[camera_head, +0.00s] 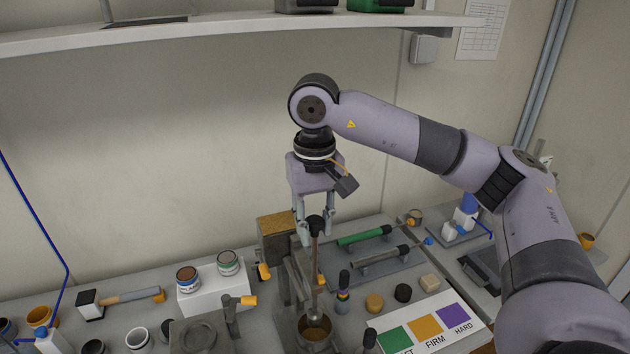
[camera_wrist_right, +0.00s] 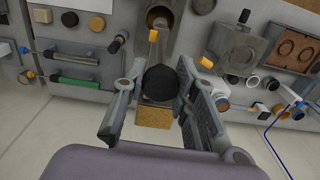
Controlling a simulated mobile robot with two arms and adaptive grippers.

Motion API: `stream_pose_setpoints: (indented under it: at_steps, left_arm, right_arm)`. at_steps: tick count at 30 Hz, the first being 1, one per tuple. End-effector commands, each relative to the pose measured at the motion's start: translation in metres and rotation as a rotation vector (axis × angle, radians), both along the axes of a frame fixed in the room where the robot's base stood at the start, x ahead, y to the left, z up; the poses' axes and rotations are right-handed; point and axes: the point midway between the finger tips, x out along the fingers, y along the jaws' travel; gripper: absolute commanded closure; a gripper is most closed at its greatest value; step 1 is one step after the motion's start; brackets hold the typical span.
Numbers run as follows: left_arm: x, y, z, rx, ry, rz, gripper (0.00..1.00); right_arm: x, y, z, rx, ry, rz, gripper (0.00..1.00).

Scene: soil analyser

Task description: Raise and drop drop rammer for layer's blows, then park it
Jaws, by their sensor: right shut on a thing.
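The drop rammer (camera_head: 314,262) is a thin upright rod with a dark round knob on top and a metal foot at its lower end. My right gripper (camera_head: 315,228) points down and is shut on the knob; the knob (camera_wrist_right: 161,82) shows between the fingers in the right wrist view. The rammer's foot hangs at the mouth of a metal mould (camera_head: 314,335) with brown soil inside. Whether the foot touches the soil cannot be told. My left gripper is not in view.
A grey stand (camera_head: 284,282) and a cork-like block (camera_head: 276,224) are close behind the rammer. A green-handled tool (camera_head: 364,236) and a dark-handled tool (camera_head: 380,257) lie to the right. A coloured FIRM/HARD card (camera_head: 425,325) lies front right. Small cans (camera_head: 188,279) stand left.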

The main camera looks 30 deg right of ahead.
Motion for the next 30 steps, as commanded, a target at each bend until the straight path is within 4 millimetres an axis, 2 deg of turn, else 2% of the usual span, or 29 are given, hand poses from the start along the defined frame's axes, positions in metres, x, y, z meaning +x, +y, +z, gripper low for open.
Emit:
stream_pose_setpoints:
  at_steps: [1, 15, 20, 30]
  left_arm:
    - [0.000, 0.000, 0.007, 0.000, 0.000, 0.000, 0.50]
    - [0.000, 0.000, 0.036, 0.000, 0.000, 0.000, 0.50]
    - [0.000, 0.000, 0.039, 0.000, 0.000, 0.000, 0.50]
    - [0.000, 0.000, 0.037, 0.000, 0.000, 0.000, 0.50]
  right_arm:
    - [0.001, 0.000, 0.010, 0.001, -0.004, 0.000, 0.98]
    - [0.001, 0.000, 0.056, 0.002, -0.004, -0.001, 0.98]
    - [0.001, 0.000, 0.062, 0.001, -0.003, -0.001, 0.98]
    - [0.001, 0.000, 0.061, 0.002, -0.005, -0.001, 0.98]
